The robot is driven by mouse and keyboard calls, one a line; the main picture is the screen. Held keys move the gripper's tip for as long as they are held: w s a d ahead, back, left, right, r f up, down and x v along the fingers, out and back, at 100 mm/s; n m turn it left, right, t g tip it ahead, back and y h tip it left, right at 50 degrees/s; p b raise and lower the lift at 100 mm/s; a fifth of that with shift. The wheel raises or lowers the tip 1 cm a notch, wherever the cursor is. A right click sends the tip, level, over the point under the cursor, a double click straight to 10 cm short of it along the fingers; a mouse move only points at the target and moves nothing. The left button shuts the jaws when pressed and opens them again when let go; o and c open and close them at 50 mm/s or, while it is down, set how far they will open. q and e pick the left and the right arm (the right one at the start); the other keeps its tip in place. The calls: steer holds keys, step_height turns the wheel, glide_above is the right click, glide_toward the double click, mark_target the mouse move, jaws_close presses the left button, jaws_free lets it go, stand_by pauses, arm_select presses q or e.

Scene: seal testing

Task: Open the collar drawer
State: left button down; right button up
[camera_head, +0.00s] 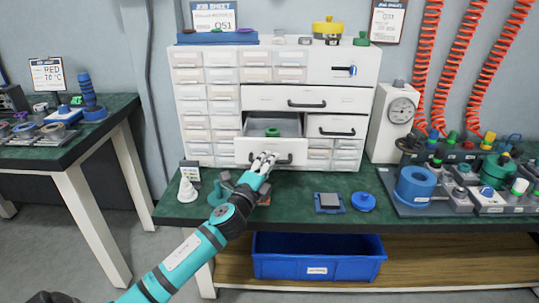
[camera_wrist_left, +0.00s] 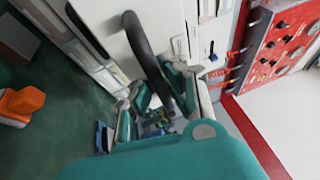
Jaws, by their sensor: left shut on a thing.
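The white drawer cabinet (camera_head: 232,92) stands at the back of the green-topped bench. Its lower middle drawer (camera_head: 244,153) is pulled out part way, and a green ring-like part (camera_head: 272,132) lies inside. My left gripper (camera_head: 264,161) is at this drawer's front, shut on its black handle (camera_head: 286,160). In the left wrist view the curved black handle (camera_wrist_left: 146,52) runs between the fingers of the left gripper (camera_wrist_left: 155,108). The fingers hide part of the handle. My right gripper is not in view.
A wide closed drawer (camera_head: 265,97) sits above the open one, and a smaller closed drawer (camera_head: 337,121) is to its right. A grey block (camera_head: 329,201) and blue disc (camera_head: 363,202) lie in front. A blue bin (camera_head: 318,261) stands below the bench.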

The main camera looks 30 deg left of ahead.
arm_select(q)
steer(key=shift+s+d+f, duration=0.15)
steer(key=shift+s+d, duration=0.05)
steer(key=shift+s, duration=0.2)
steer(key=c, duration=1.4)
jaws_free()
steer(key=shift+o, duration=0.2)
steer(key=v, duration=1.2)
